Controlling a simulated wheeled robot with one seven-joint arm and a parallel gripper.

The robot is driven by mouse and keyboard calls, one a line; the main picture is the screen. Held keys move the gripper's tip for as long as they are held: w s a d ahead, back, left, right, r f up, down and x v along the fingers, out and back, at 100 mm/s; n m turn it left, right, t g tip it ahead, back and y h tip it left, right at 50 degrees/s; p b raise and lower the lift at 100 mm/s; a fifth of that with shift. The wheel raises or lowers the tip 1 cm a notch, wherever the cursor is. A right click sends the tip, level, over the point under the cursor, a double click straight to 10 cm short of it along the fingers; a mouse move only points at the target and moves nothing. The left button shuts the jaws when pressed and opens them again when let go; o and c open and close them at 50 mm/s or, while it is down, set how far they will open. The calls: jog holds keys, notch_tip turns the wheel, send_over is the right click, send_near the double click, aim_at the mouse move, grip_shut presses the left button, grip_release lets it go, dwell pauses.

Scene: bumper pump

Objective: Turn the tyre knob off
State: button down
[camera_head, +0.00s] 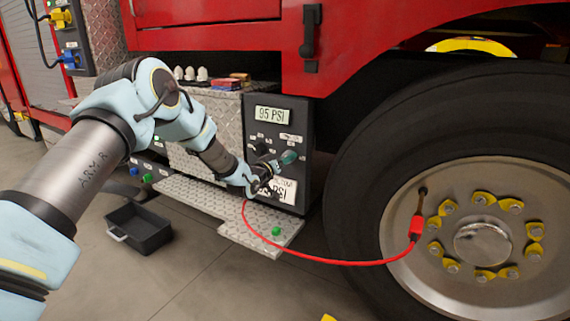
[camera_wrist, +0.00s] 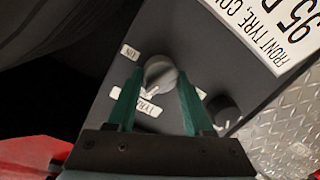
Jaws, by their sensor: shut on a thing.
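The tyre knob (camera_wrist: 160,74) is a round grey knob on a dark panel in the wrist view. A white tag below it seems to read TYRE, and a light mark shows on its lower edge. My gripper (camera_wrist: 159,82) has one green finger on each side of the knob and is shut on it. In the head view my gripper (camera_head: 287,158) is at the front of the dark control panel (camera_head: 305,120); the knob itself is hidden there behind the gripper.
A second, dark knob (camera_wrist: 224,110) sits close to the right finger. A 95 PSI display (camera_head: 272,114) tops the panel. A red hose (camera_head: 330,262) runs from below the panel to the big wheel (camera_head: 350,180). A black tray (camera_head: 140,229) lies on the floor.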

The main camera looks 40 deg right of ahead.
jog(key=shift+f+n+b, duration=0.15)
jog(key=shift+n+b, duration=0.35)
jog(key=shift+n, duration=1)
jog(key=shift+c, duration=1.4)
grip_release()
jog(key=shift+a, duration=0.1)
jog(key=v, duration=1)
jog(key=shift+a, duration=0.3)
